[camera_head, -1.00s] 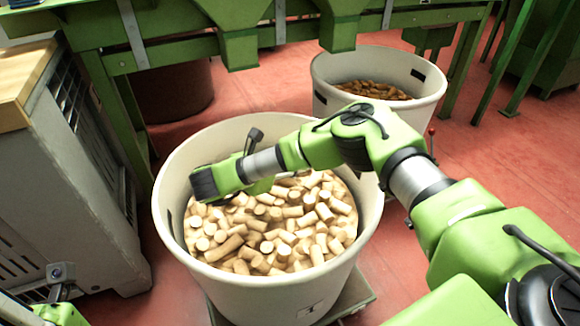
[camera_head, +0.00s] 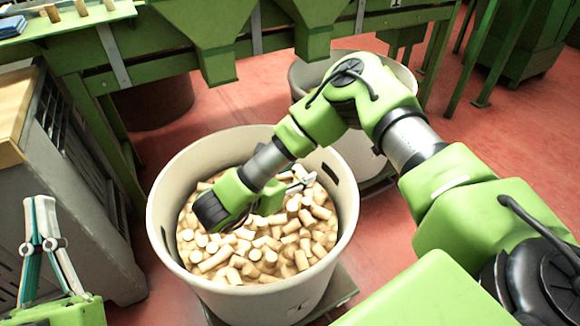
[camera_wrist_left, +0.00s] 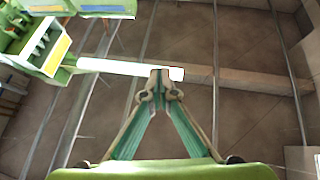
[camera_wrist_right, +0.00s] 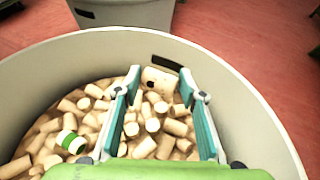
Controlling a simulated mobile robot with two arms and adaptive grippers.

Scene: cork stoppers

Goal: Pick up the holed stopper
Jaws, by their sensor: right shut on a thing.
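The holed stopper (camera_wrist_right: 163,79) is a pale cork with a small dark hole; it shows in the right wrist view between the fingertips. My right gripper (camera_wrist_right: 160,76) is shut on it, one finger on each side. In the head view my right gripper (camera_head: 300,182) is inside the front bin (camera_head: 165,228), near its back right, just above the heaped corks (camera_head: 240,245). My left gripper (camera_head: 40,199) is outside the bin at far left, pointing up. In the left wrist view its fingertips (camera_wrist_left: 160,74) meet with nothing seen between them.
A green-banded cork (camera_wrist_right: 70,142) lies in the heap. A second pale bin (camera_head: 363,150) stands behind, partly hidden by my right arm. A grey cabinet (camera_head: 75,200) is at left. A green machine frame (camera_head: 205,50) spans the back. Red floor (camera_head: 480,140) is open at right.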

